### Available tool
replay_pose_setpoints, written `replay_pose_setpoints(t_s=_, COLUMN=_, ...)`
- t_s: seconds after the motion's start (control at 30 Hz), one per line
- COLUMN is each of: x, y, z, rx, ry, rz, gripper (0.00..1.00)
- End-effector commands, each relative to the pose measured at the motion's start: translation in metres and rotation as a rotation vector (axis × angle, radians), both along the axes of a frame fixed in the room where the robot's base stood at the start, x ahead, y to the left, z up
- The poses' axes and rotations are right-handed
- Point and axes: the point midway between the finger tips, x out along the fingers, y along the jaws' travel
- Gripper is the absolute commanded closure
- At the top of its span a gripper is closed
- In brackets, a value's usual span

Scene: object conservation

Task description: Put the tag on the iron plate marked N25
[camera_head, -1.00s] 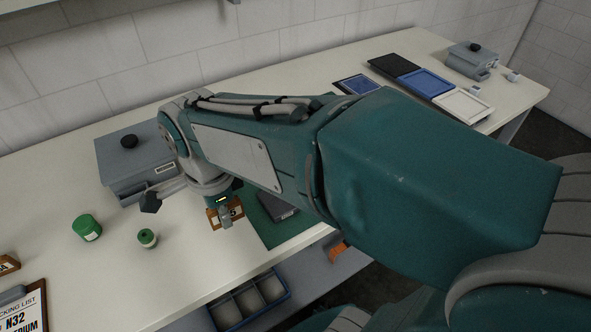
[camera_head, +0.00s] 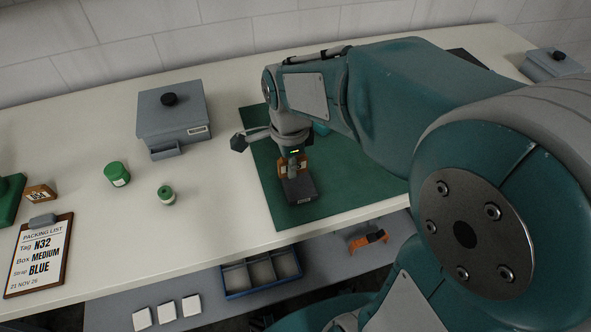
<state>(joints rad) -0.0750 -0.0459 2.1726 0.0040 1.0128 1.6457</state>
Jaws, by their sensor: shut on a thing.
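A dark grey plate (camera_head: 300,190) lies on the green mat (camera_head: 350,184), with a small pale label on its front side too small to read. My gripper (camera_head: 292,169) is pointing down at the plate's back edge, shut on a small brown wooden tag (camera_head: 306,164). Its dark marking is unreadable here and partly covered by a grey finger. The tag overlaps the back of the plate in this view; I cannot tell whether they touch.
A grey box with a black knob (camera_head: 172,116), a green jar (camera_head: 117,174) and a smaller green-topped container (camera_head: 166,195) stand left. A packing list (camera_head: 38,262) reads N32, MEDIUM, BLUE. A divided blue tray (camera_head: 261,274) is below.

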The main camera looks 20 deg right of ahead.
Motion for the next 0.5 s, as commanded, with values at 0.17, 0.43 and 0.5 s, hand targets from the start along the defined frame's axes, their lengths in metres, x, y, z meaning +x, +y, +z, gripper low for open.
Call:
replay_pose_setpoints(t_s=0.17, x=0.015, y=-0.012, z=-0.027, rx=-0.004, ry=0.003, rz=0.000, gripper=1.00)
replay_pose_setpoints(t_s=0.43, x=0.024, y=-0.022, z=-0.054, rx=-0.004, ry=0.005, rz=0.002, gripper=1.00)
replay_pose_setpoints(t_s=0.5, x=0.024, y=-0.022, z=-0.065, rx=-0.003, ry=0.004, rz=0.002, gripper=1.00)
